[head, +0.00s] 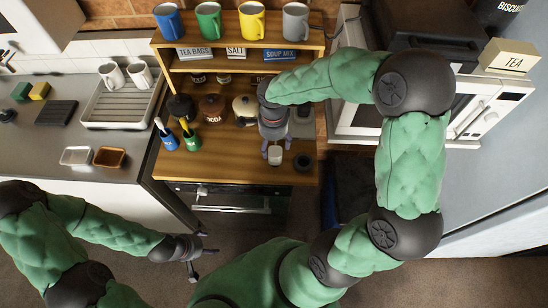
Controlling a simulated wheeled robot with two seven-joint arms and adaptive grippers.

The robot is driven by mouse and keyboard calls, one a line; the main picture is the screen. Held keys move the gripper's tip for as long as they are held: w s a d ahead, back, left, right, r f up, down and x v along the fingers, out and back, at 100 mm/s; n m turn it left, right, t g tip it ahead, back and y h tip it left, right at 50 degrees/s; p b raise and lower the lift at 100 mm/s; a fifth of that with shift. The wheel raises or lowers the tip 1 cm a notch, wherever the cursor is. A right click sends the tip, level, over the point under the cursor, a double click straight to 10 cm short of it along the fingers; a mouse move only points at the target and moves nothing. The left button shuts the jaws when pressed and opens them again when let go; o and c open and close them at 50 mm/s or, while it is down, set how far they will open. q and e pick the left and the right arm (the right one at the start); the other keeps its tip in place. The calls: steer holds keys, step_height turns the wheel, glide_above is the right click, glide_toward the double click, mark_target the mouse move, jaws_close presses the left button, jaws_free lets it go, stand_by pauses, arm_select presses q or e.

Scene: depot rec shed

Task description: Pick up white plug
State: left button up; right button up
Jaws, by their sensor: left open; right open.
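A small white piece (275,159), which looks like the white plug, is on the wooden counter (225,172) near its front right. My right gripper (274,151) reaches down over the counter from the right, with its open fingers at either side of the white piece's far end. I cannot tell whether they touch it. The gripper hides part of the piece and the counter behind it. My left gripper (203,258) is open and empty, low over the floor in front of the oven.
A dark round item (303,162) stands just right of the white piece. Dark, brown and cream pots (212,108) stand behind, and blue and green cups (168,141) to the left. A mug shelf (232,44) overhangs the back. A white microwave (480,110) is right.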

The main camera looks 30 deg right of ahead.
mark_target(275, 152)
steer(key=shift+f, duration=0.8)
steer(key=shift+s+d+f+b, duration=0.1)
steer(key=shift+f+b, duration=0.1)
steer(key=shift+f, duration=0.65)
steer(key=shift+s+a+f+b, duration=0.1)
steer(key=shift+s+f+b, duration=0.1)
steer(key=shift+f, duration=0.7)
steer(key=shift+s+d+f+b, duration=0.1)
steer(key=shift+f+b, duration=0.1)
steer(key=shift+f, duration=0.65)
steer(key=c, duration=1.2)
